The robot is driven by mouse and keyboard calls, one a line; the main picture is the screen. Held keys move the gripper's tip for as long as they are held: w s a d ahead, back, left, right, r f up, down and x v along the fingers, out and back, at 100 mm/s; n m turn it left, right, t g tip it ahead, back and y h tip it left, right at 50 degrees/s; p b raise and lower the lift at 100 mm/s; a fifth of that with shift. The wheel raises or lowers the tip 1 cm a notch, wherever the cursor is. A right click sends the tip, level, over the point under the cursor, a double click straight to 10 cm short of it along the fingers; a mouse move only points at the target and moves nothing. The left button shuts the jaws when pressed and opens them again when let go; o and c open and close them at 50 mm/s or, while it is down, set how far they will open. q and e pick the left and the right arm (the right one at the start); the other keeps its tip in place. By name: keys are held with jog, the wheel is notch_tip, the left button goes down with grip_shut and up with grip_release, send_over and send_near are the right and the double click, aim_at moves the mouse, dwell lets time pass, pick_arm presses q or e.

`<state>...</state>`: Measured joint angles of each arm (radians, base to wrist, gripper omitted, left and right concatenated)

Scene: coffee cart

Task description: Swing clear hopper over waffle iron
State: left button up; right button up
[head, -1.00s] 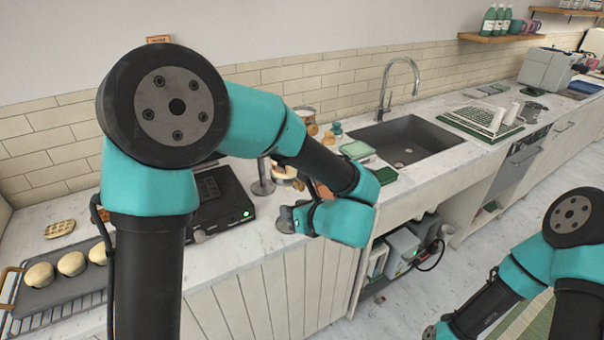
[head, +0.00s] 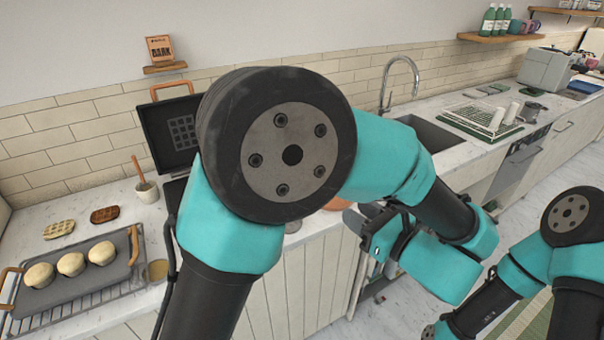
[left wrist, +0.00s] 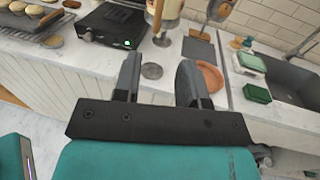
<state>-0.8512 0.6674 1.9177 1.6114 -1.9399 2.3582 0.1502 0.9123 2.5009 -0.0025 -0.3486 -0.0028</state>
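The waffle iron (head: 172,130) stands on the counter with its dark lid raised, partly behind my left arm in the head view. Its black base with a green light shows in the left wrist view (left wrist: 112,28). Two vessels hang at the top edge of the left wrist view: a tan one (left wrist: 168,8) and a paler one (left wrist: 222,10) that may be the clear hopper; both are cut off. My left gripper (head: 368,222) is out in front of the counter. In the left wrist view its fingers (left wrist: 160,62) are apart with nothing between them. My right gripper is out of frame.
A tray of buns (head: 70,285) and two waffles sit at the left. A terracotta dish (left wrist: 208,78) lies near the counter's front edge, beside green boxes (left wrist: 257,93) and the sink (left wrist: 295,85). The floor before the counter is open.

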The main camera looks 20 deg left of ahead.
pick_arm(q)
jog(key=x, duration=1.7)
jog(key=shift+w+a, duration=0.1)
jog(key=shift+a, duration=0.1)
jog(key=shift+c, duration=0.3)
grip_shut()
